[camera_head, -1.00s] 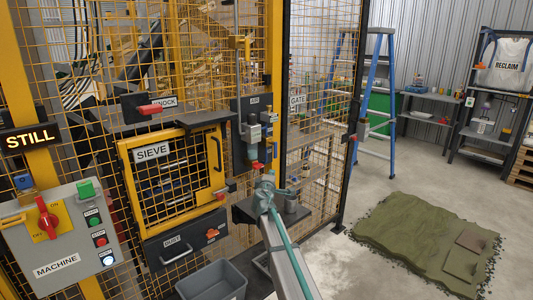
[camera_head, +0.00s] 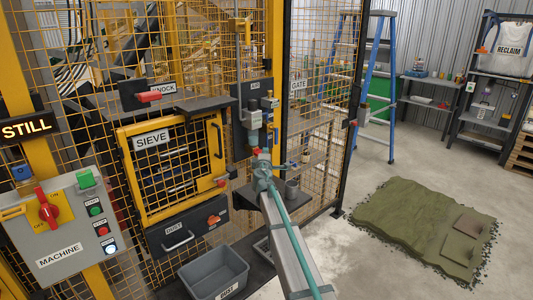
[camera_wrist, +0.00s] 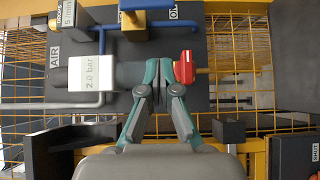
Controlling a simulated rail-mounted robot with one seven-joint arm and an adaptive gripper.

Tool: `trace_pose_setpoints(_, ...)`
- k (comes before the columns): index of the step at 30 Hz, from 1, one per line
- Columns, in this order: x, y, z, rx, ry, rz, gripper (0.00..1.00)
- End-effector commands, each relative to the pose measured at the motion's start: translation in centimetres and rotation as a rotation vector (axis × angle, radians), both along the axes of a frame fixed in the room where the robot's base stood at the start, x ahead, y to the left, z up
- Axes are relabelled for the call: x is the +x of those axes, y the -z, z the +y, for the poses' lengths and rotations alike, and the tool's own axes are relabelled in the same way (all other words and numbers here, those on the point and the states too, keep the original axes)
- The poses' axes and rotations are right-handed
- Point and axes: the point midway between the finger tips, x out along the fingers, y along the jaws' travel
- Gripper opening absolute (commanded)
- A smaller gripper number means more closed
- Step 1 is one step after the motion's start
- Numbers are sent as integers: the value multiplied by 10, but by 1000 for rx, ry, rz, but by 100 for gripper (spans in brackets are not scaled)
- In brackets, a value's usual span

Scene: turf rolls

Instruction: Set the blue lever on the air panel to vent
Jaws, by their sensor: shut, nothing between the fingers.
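The dark air panel (camera_head: 238,140) is on the caged machine, left of the gate. In the wrist view the air panel (camera_wrist: 225,60) appears turned sideways, with its AIR label at left. The blue lever (camera_wrist: 145,5) is at the top edge of the wrist view, partly cut off, on a yellow-and-grey fitting. I cannot make it out clearly in the head view. My gripper (camera_wrist: 158,66) is shut and empty, its tips in front of a grey cylinder and beside a red handle (camera_wrist: 184,67). It is below the blue lever in that picture; contact is unclear. My gripper (camera_head: 262,163) also shows at the panel's lower end.
A white 2.0 bar gauge box (camera_wrist: 91,75) and grey pipes lie left of the fingers. A grey bin (camera_head: 213,270) is below. Open floor lies at right around green turf (camera_head: 420,220).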

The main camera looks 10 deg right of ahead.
Motion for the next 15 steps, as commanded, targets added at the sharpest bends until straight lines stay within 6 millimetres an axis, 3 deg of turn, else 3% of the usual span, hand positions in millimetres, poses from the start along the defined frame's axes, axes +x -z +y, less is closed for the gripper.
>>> trace_pose_setpoints(1,15,-3,-1,0,1,1,0)
trace_pose_setpoints(9,67,-2,-11,-1,2,1,0)
trace_pose_setpoints(15,84,-2,-31,0,2,1,0)
